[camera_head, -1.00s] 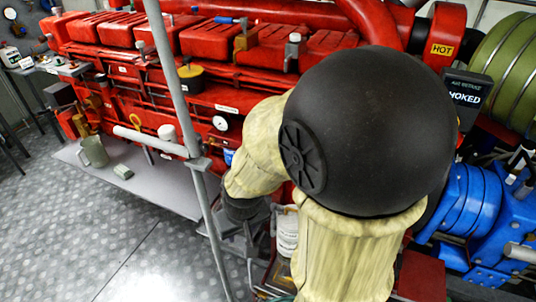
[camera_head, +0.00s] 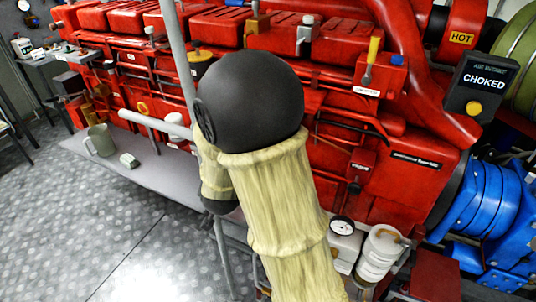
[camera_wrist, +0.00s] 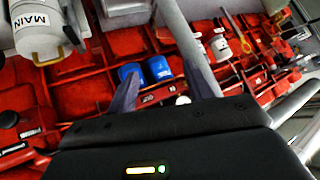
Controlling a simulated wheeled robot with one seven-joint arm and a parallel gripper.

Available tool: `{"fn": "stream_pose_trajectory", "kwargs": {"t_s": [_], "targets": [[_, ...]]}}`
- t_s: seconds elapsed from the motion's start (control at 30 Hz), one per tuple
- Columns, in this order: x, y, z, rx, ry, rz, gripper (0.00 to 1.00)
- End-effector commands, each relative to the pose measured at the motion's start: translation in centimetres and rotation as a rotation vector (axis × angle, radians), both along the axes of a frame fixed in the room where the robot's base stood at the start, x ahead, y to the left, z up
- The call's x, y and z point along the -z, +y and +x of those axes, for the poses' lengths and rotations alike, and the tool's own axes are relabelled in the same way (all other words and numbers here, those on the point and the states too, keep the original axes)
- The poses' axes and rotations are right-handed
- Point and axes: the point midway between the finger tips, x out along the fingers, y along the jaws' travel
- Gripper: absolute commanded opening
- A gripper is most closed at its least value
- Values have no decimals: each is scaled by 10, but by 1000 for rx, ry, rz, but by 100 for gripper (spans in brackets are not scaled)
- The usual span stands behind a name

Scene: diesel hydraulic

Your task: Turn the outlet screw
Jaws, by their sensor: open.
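I cannot make out the outlet screw for certain in either view. My gripper (camera_wrist: 163,88) is open and empty in the wrist view, its two dark fingers spread apart toward the red engine (camera_wrist: 88,75). Two blue cylindrical parts (camera_wrist: 131,73) show on the engine between and just beyond the fingers. A white canister marked MAIN (camera_wrist: 38,30) is at the upper left of that view. In the head view, the red engine (camera_head: 400,140) fills the middle. My arm crosses in front of it and hides my gripper and part of the engine's side.
A grey upright pole (camera_head: 183,70) and a pale horizontal bar (camera_head: 150,124) stand near my arm. A grey mug (camera_head: 101,140) and a small block (camera_head: 129,160) rest on the grey ledge (camera_head: 165,180). A CHOKED panel (camera_head: 480,85) and blue machinery (camera_head: 475,205) are at right. Patterned floor is clear at lower left.

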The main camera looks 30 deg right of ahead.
Motion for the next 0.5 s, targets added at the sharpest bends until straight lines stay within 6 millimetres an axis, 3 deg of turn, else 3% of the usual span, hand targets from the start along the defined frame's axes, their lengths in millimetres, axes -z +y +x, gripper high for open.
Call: {"fn": "stream_pose_trajectory", "kwargs": {"t_s": [0.03, 0.23, 0.5], "targets": [[14, -4, 9, 56, -48, -21, 52], [26, -33, 29, 297, -268, -148, 52], [24, -58, 16, 549, -533, -399, 52]]}}
